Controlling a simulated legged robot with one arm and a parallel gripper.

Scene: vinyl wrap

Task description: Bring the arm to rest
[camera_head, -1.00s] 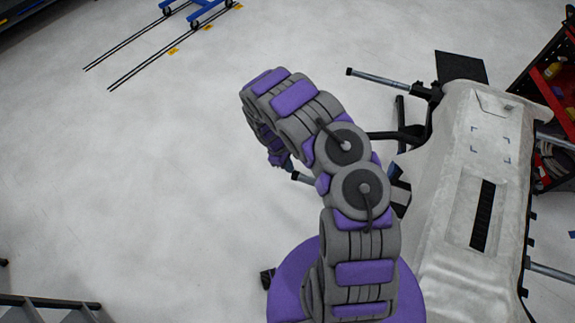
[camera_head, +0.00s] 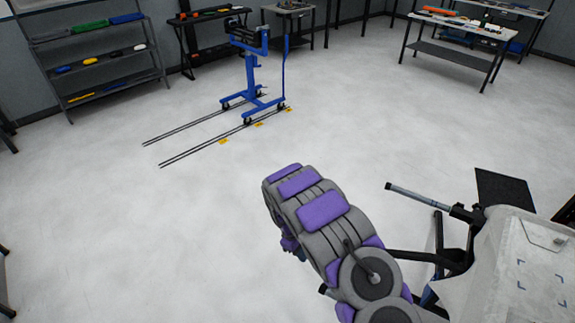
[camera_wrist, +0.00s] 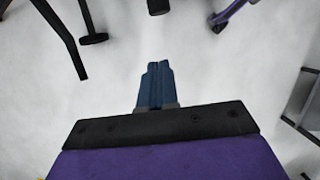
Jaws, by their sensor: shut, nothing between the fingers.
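My arm, grey with purple pads, is bent in an arch in the head view (camera_head: 320,225). Its far end points down towards the floor, left of a pale worn panel (camera_head: 500,270) on a stand. My gripper shows in the wrist view (camera_wrist: 157,68), with two blue fingers side by side and closed together. Nothing is between them. Bare floor lies beyond the fingertips. In the head view the fingers are mostly hidden behind the arm.
A blue wheeled stand (camera_head: 255,75) is by floor rails at the back. Shelves (camera_head: 95,60) stand back left and a workbench (camera_head: 465,50) back right. Dark legs (camera_wrist: 65,35) show near my gripper in the wrist view.

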